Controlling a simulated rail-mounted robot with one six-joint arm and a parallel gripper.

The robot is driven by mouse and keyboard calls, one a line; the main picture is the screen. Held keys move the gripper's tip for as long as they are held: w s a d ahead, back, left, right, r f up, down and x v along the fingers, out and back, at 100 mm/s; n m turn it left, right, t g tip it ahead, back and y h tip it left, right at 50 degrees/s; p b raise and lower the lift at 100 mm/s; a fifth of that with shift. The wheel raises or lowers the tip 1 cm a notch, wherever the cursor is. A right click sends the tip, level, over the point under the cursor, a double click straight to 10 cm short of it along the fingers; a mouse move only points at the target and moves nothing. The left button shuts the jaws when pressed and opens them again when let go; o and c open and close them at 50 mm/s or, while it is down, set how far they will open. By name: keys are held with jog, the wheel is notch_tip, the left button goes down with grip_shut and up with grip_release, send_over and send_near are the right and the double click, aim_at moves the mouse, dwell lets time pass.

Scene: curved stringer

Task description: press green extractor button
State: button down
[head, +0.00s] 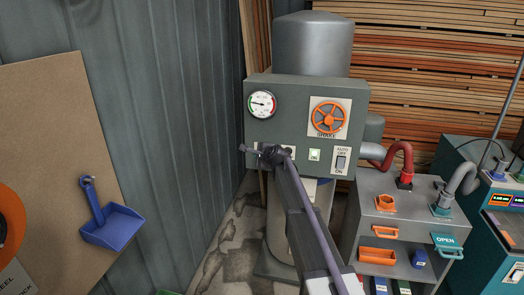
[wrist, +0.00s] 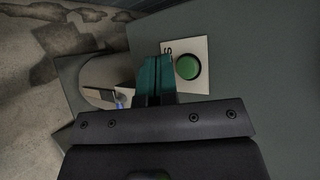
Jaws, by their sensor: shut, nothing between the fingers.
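The green button (wrist: 187,67) is round and sits on a pale label plate on the grey panel in the wrist view. In the head view it is hidden, seemingly behind my arm. My gripper (wrist: 157,60) is shut and empty, its teal fingertips just left of the button and overlapping the plate's left edge. I cannot tell how far the tips are from the panel. In the head view my arm reaches up to the lower left of the grey control box (head: 288,95), and the fingertips are not clear.
A grey cabinet (head: 400,193) with hoses stands right. A blue dustpan (head: 111,226) hangs on the board at left.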

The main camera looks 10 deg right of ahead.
jog(key=s, duration=0.1)
jog(key=s+a, duration=0.1)
jog(key=shift+s+a, duration=0.15)
jog(key=shift+s, duration=0.25)
dwell(0.3)
jog(key=s+f+n+g+h, duration=0.1)
jog(key=s+f+n+g, duration=0.2)
jog(key=s, duration=1.2)
jog(key=s+f+n+g+h, duration=0.1)
jog(key=s+f+n+g, duration=0.2)
jog(key=s+n, duration=0.6)
jog(key=s+d+f+n+g+h, duration=0.1)
jog(key=s+f+n+g, duration=0.3)
jog(key=s, duration=1.7)
jog(key=shift+s+n+g+h, duration=0.3)
jog(key=shift+s+n+g, duration=0.05)
jog(key=shift+n+g, duration=0.85)
